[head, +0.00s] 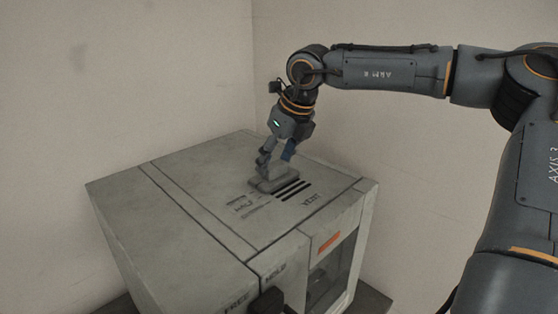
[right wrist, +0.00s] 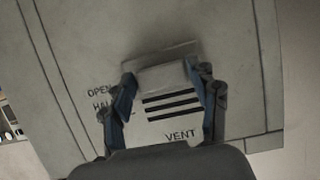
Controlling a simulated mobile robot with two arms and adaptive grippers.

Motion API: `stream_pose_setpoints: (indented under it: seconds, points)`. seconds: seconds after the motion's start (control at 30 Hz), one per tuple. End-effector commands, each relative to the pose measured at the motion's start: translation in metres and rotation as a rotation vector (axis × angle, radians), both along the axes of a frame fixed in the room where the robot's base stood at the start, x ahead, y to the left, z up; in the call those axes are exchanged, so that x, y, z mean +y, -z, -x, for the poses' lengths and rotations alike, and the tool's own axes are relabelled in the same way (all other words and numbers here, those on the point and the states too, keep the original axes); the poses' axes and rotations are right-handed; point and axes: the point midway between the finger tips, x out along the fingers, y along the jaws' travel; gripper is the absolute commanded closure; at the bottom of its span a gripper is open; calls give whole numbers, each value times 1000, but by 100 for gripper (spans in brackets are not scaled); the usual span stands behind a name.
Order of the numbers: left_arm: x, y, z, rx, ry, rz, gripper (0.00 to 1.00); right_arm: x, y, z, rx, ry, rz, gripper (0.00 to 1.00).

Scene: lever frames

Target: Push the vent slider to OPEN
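The vent slider (right wrist: 163,77) is a grey block on a flat plate on top of the grey cabinet (head: 165,185). It also shows in the head view (head: 268,184). Dark vent slots (right wrist: 172,104) lie bare beside it, with the word VENT below them in the right wrist view. The OPEN label (right wrist: 99,91) is left of the slider, roughly level with its near edge; a HALF label sits below it, partly covered by a finger. My right gripper (right wrist: 162,84) points down with one finger on each side of the block, seemingly touching both sides. My left gripper is out of view.
The cabinet's front has a dark window, an orange label (head: 329,242) and a black handle (head: 267,302) near FREE and HOLD markings. Pale walls stand behind and beside the cabinet. The rest of its top is clear.

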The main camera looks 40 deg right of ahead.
Motion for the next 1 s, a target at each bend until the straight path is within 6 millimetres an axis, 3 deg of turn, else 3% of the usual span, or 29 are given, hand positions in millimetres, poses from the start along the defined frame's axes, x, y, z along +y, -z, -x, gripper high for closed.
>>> stream_pose_setpoints:
  seconds: [0.07, 0.47, 1.0]
  points:
    - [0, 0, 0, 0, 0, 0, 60, 0, 0, 0, 0, 0, 0, 21]
    - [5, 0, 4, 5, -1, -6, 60, 0, -4, 2, 3, 0, 0, 21]
    - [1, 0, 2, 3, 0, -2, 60, -3, -95, 38, 2, 1, 1, 21]
